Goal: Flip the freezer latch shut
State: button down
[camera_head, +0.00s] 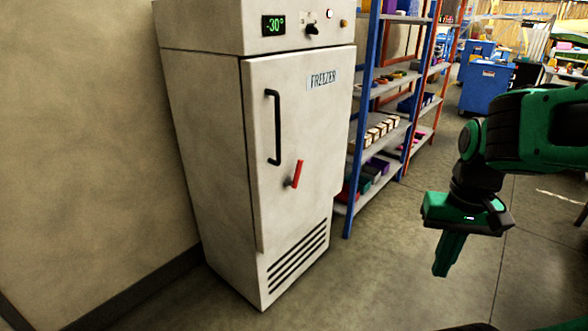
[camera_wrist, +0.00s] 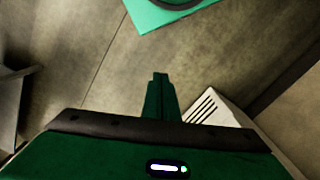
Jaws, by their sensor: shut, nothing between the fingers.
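The white freezer (camera_head: 293,120) stands upright on the left of the head view. Its door looks closed, with a black vertical handle (camera_head: 274,128). The red latch lever (camera_head: 298,173) sits below the handle on a small pivot and points up, leaning slightly right. My gripper (camera_head: 441,273) is to the right of the freezer, well apart from it, and points down with its green fingers together and empty. In the wrist view the shut fingers (camera_wrist: 160,76) are over bare floor, and the freezer's vented lower corner (camera_wrist: 212,106) shows beside them. The latch is not visible there.
A blue and orange shelf rack (camera_head: 385,75) with boxes and parts stands just right of the freezer. A wall (camera_head: 90,130) is on the freezer's left. The floor (camera_head: 370,270) between freezer and gripper is clear.

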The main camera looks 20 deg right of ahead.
jog(key=shift+w, duration=0.1)
jog(key=w+d+f+n+t+h, duration=0.1)
jog(key=w+f+n+t+h, duration=0.25)
jog(key=w, duration=1.15)
jog(key=w+d+f+n+t+h, duration=0.15)
jog(key=w+n+t, duration=0.45)
jog(key=w, duration=0.9)
jog(key=w+a+f+n+t+y, duration=0.1)
jog(key=w+a+n+t+y, duration=0.3)
jog(key=w+a+n, duration=0.7)
jog(key=w+a+t, duration=0.2)
jog(key=a, duration=0.2)
jog(key=shift+a+y, duration=0.35)
jog(key=shift+y, duration=0.05)
jog(key=shift+n+t, duration=0.25)
